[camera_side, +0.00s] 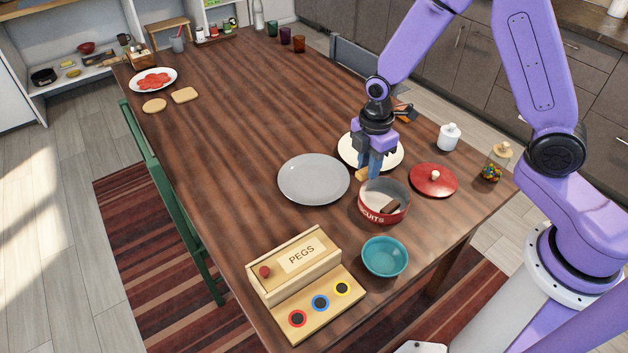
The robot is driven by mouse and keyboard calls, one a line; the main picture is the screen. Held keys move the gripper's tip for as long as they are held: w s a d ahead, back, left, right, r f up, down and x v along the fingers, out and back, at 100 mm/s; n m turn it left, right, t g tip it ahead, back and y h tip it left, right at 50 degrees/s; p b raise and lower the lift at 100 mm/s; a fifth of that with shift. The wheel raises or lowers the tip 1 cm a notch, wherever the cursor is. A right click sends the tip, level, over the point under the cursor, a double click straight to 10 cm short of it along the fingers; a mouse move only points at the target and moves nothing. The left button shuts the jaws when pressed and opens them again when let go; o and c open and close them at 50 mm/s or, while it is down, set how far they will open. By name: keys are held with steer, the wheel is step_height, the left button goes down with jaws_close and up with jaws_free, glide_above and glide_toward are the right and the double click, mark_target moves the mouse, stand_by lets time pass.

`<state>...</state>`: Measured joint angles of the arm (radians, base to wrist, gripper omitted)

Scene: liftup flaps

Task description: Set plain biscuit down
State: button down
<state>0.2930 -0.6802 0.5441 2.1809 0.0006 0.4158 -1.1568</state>
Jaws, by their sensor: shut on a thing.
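My gripper (371,171) points down, its blue fingers shut on a plain tan biscuit (362,175). The biscuit is at the fingertips, partly hidden by them, near the front edge of a cream plate (391,159). I cannot tell whether it touches anything below. The open red and white biscuit tin (375,217) stands just in front and to the right, with a dark brown biscuit and a paler piece (374,203) inside. A grey plate (313,179) lies empty to the left.
A wooden PEGS box (283,267) and a teal bowl (384,257) stand at the front. A white pot (449,138) and a jar of sweets (495,163) stand at the right. Two tan pieces (185,95) lie by a far-left plate. The table's middle is clear.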

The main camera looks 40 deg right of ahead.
steer(key=w+a, duration=0.1)
steer(key=w, duration=0.1)
glide_above(314, 181)
steer(key=f, duration=0.8)
steer(key=shift+s+d+f, duration=0.1)
steer(key=shift+s+f, duration=0.2)
steer(key=shift+s, duration=0.1)
steer(key=shift+w+f, duration=0.45)
steer(key=shift+f, duration=1.65)
steer(key=shift+f, duration=0.1)
steer(key=c, duration=0.9)
jaws_free()
steer(key=shift+c, duration=0.2)
